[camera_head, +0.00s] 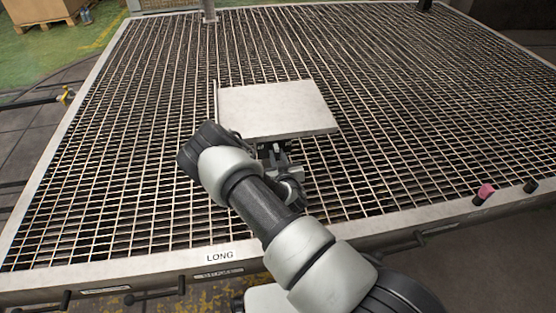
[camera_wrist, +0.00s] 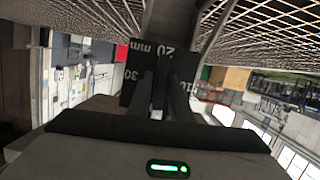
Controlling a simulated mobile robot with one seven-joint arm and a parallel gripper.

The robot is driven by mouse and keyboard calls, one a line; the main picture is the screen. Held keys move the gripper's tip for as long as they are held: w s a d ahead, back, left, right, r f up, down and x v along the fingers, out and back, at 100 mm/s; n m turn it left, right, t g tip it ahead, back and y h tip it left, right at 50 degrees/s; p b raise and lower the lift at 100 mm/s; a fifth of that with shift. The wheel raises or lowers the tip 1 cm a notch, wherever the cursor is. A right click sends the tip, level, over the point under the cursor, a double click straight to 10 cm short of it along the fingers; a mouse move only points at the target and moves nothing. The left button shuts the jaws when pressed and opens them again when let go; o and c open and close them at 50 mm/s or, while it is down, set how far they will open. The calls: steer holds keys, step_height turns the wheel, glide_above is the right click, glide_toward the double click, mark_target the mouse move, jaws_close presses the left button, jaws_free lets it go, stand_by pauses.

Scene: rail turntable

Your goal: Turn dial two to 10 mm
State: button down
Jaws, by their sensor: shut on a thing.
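A dark dial (camera_wrist: 152,47) fills the middle of the wrist view, with white marks that read 20 mm at the top, 30 at the lower left and 10 at the right. Its middle is hidden by my fingers. My gripper (camera_wrist: 161,82) is shut on the dial, one finger on each side of its middle. No number naming the dial shows. In the head view, my gripper (camera_head: 276,152) is just below the near edge of a pale plate (camera_head: 275,105), and the dial cannot be made out there.
A large metal grating (camera_head: 400,110) surrounds the plate. Its pale front rim (camera_head: 130,268) carries a LONG label (camera_head: 220,256), several dark levers and a pink-topped post (camera_head: 486,191). My arm crosses the rim from the lower right. The grating right of the plate is bare.

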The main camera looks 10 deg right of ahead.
steer(key=n+h, duration=0.1)
steer(key=n, duration=0.2)
steer(key=shift+a, duration=0.15)
steer(key=n+h, duration=0.1)
steer(key=n, duration=0.3)
steer(key=shift+f+t+h, duration=0.1)
steer(key=shift+t+h, duration=0.3)
steer(key=n, duration=0.3)
steer(key=shift+h, duration=0.4)
steer(key=n+t, duration=0.1)
steer(key=n, duration=0.3)
steer(key=shift+n+h, duration=0.3)
steer(key=shift+n, duration=0.1)
steer(key=c, duration=0.6)
jaws_free()
steer(key=shift+o, duration=0.2)
steer(key=s+p, duration=0.2)
steer(key=s, duration=0.7)
